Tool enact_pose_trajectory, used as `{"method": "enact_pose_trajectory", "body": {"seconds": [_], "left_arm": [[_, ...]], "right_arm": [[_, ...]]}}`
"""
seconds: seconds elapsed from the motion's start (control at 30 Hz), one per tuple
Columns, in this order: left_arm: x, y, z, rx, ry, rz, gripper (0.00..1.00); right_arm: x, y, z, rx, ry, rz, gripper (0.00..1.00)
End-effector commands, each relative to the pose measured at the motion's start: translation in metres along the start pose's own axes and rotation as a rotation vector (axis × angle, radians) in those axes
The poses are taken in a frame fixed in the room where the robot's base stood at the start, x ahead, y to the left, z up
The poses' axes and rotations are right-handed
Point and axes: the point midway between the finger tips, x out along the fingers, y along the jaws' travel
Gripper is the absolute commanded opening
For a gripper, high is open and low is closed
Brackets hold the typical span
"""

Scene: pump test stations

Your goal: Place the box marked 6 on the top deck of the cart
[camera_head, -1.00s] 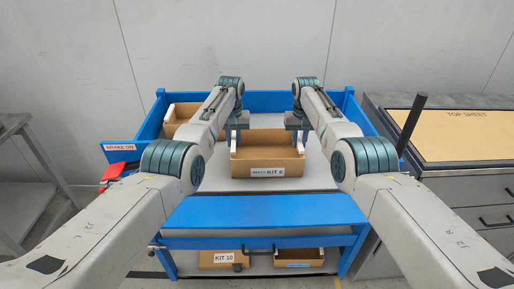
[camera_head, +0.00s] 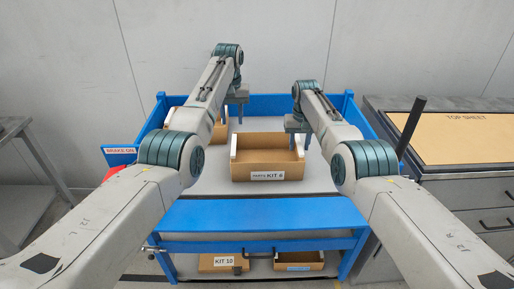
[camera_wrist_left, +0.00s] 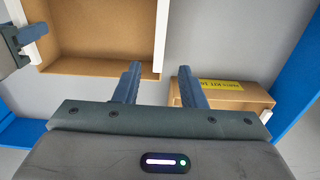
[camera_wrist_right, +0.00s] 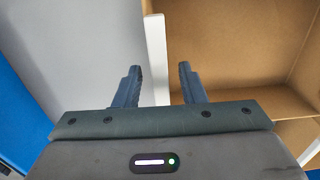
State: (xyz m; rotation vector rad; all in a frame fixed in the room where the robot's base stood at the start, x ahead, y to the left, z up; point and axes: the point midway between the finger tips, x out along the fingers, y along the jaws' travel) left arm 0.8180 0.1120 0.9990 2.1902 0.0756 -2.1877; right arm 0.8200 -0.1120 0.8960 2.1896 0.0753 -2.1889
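The open cardboard box marked KIT 6 (camera_head: 267,170) sits level on the grey top deck (camera_head: 215,180) of the blue cart, near its front middle. It has white strips on its left and right walls. My right gripper (camera_head: 297,138) is at the box's right wall; in the right wrist view its open fingers (camera_wrist_right: 158,85) stand either side of the white strip (camera_wrist_right: 156,58), with gaps visible. My left gripper (camera_head: 238,116) is open and empty, behind and above the box's left side; the left wrist view shows its fingers (camera_wrist_left: 158,85) clear of the box (camera_wrist_left: 95,68).
Another cardboard box (camera_head: 179,118) stands at the deck's back left; its yellow label (camera_wrist_left: 220,85) shows in the left wrist view. The lower shelf holds a KIT 10 box (camera_head: 222,262) and another box (camera_head: 298,261). A drawer bench (camera_head: 465,175) stands right, a grey table (camera_head: 30,180) left.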

Motion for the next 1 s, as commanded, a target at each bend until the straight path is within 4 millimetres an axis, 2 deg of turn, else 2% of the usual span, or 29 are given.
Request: {"method": "enact_pose_trajectory", "body": {"seconds": [0.13, 0.33, 0.43, 0.7, 0.8, 1.0], "left_arm": [[-0.013, 0.0, 0.0, 0.0, 0.0, 0.0, 0.37], [-0.016, 0.0, 0.0, 0.0, -0.001, 0.0, 0.37], [-0.016, 0.0, 0.0, 0.0, -0.001, 0.0, 0.37], [-0.016, 0.0, 0.0, 0.0, -0.001, 0.0, 0.37], [-0.016, 0.0, 0.0, 0.0, -0.001, 0.0, 0.37], [-0.016, 0.0, 0.0, 0.0, -0.001, 0.0, 0.37]], "right_arm": [[0.0, 0.0, 0.0, 0.0, 0.0, 0.0, 0.37], [-0.015, 0.0, -0.001, 0.0, 0.003, -0.001, 0.37], [-0.031, 0.0, 0.0, 0.0, 0.004, -0.001, 0.37], [-0.09, 0.0, 0.0, 0.0, 0.003, 0.0, 0.37], [-0.105, 0.0, -0.001, 0.0, 0.003, 0.0, 0.37], [-0.119, 0.0, 0.0, 0.0, 0.001, 0.0, 0.37]]}}
